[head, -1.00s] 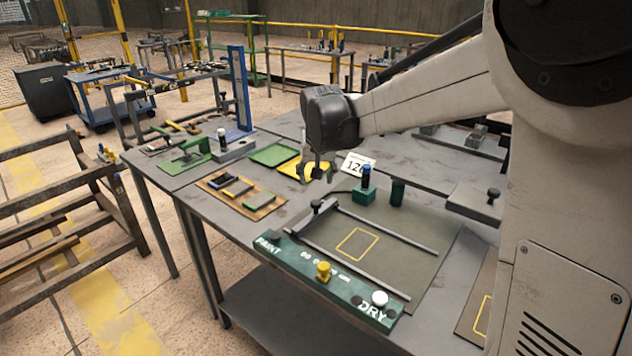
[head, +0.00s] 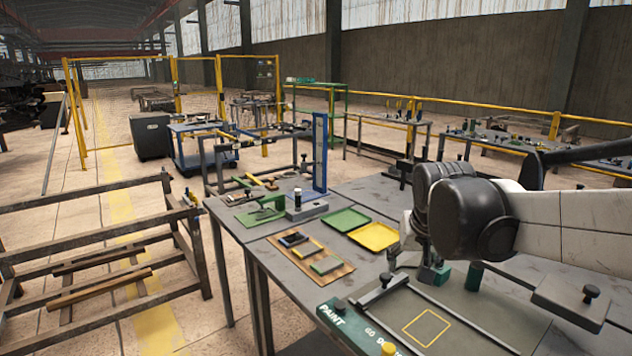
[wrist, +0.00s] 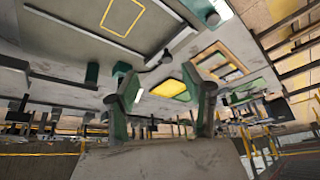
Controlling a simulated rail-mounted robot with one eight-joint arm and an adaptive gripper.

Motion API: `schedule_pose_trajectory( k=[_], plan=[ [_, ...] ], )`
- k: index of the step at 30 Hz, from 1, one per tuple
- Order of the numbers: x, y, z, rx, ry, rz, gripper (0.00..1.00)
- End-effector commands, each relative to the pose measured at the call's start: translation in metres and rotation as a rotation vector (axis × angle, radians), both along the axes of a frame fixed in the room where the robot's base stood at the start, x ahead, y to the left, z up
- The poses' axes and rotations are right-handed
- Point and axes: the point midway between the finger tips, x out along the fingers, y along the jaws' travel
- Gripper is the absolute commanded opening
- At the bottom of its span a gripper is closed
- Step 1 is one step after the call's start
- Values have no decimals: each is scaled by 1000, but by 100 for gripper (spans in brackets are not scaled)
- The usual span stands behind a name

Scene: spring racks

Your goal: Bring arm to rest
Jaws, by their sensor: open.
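My gripper (head: 393,258) hangs from my dark wrist above the grey work table (head: 375,192), just right of and in front of the yellow tray (head: 376,237). In the wrist view my gripper's two fingers (wrist: 166,95) stand wide apart with nothing between them. The yellow tray also shows there (wrist: 172,89), behind the gap. My arm reaches in from the right in the head view. Its wrist hides part of the table and the upper part of the gripper.
A green tray (head: 347,220) lies beside the yellow one. A wooden board with blocks (head: 332,272) lies in front. The green-edged PAINT fixture (head: 345,318) and a green block (head: 441,273) are near my gripper. A blue upright (head: 320,150) stands at the back left.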

Motion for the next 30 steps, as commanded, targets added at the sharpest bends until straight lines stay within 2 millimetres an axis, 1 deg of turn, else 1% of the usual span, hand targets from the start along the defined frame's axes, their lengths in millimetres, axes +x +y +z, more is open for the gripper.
schedule_pose_trajectory(
  k=[1,3,8,14,18,24,27,30],
  plan=[
    [-14,-1,2,-1,-7,4,44],
    [-31,-1,4,-1,-17,10,44],
    [-68,-2,5,-3,-41,25,44],
    [-113,-3,0,-5,-70,41,44],
    [-143,-4,-8,-7,-91,53,44],
    [-182,-4,-24,-12,-120,69,44],
    [-196,-4,-31,-14,-132,75,44],
    [-205,-4,-36,-16,-139,79,44]
  ],
)
